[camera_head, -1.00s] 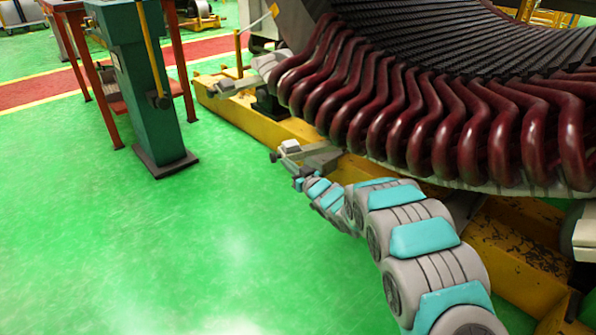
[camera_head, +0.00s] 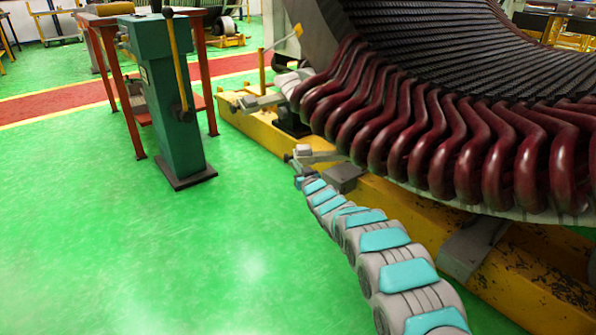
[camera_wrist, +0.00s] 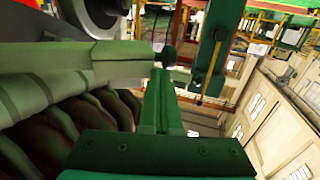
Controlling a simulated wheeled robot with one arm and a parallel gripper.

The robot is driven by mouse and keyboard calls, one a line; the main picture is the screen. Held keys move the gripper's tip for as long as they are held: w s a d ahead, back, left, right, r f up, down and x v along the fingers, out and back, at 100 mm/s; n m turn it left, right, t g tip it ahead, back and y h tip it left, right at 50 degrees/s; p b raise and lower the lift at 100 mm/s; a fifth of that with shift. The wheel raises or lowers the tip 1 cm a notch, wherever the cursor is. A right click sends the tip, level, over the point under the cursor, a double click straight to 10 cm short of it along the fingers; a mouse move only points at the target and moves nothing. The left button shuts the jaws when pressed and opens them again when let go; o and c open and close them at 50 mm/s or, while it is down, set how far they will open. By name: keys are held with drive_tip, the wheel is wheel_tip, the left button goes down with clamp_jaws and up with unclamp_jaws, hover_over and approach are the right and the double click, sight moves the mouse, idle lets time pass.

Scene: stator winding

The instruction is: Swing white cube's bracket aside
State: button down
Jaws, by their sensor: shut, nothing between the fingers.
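The white cube (camera_head: 303,150) sits at the left end of a pale grey bracket (camera_head: 328,157), low beside the yellow base beam. The bracket reaches right towards a dark grey block. My gripper (camera_head: 297,178) is small at the far end of my arm, just below the bracket's left end. In the wrist view my gripper (camera_wrist: 162,85) is shut and empty, and a pale grey bar (camera_wrist: 85,68), apparently the bracket, lies close on its left. Whether they touch I cannot tell. The cube is not clear in the wrist view.
Dark red coil ends (camera_head: 440,140) of the stator hang above the yellow beam (camera_head: 390,200), close right of my arm. A teal pillar (camera_head: 175,100) stands at the left. The green floor (camera_head: 130,260) is clear between.

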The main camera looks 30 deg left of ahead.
sight(292, 157)
drive_tip(key=shift+w+a+f+m+t+h+b, duration=0.15)
drive_tip(key=shift+w+a+m+t+h+b, duration=0.2)
drive_tip(key=shift+w+a, duration=0.8)
drive_tip(key=shift+t+x, duration=0.25)
drive_tip(key=shift+x, duration=0.6)
drive_tip(key=shift+w+d, duration=0.1)
drive_tip(key=shift+w, duration=0.15)
